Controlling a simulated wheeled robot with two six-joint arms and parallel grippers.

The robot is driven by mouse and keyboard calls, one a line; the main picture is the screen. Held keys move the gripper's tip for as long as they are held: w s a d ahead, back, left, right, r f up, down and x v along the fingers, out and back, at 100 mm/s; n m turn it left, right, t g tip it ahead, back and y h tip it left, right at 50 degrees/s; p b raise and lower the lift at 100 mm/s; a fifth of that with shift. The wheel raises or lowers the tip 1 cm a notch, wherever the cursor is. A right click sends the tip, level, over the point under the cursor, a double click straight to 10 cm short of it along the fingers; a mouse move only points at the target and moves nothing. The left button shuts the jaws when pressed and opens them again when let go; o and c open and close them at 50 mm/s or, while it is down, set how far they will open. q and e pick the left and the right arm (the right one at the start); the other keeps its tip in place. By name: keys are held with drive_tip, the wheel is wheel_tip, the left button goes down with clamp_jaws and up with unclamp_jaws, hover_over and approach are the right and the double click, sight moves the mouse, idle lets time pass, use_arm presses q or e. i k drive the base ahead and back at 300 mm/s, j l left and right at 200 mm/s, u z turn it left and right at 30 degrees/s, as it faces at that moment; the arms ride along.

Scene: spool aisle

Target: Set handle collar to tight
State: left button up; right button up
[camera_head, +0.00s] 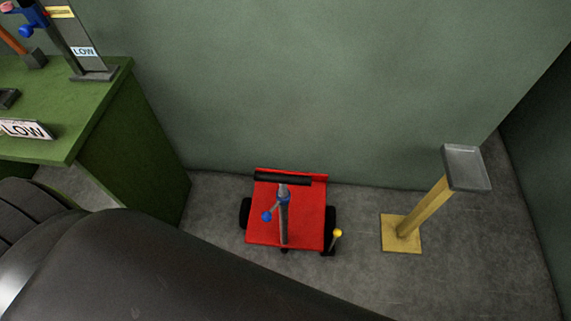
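A red cart (264,225) with black wheels stands on the floor near the wall. Another blue clamp-like part (33,20) is on an upright at the top left, partly cut off by the picture edge. Neither of my grippers is in view.
A short lever with a yellow knob (338,233) is beside the cart's right wheel. A yellow stand with a grey tray (467,168) is at the right. Floor between cart and stand is clear. My dark arm covers the lower left.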

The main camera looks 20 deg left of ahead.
sight(266, 217)
drive_tip(key=u, duration=0.95)
drive_tip(key=k+j, duration=0.1)
drive_tip(key=j, duration=0.4)
drive_tip(key=k+j, duration=0.1)
drive_tip(key=j, duration=0.4)
drive_tip(key=k+j, duration=0.1)
drive_tip(key=j, duration=0.4)
drive_tip(key=k+j, duration=0.1)
drive_tip(key=j, duration=0.4)
drive_tip(key=k+j, duration=0.15)
drive_tip(key=j, duration=0.35)
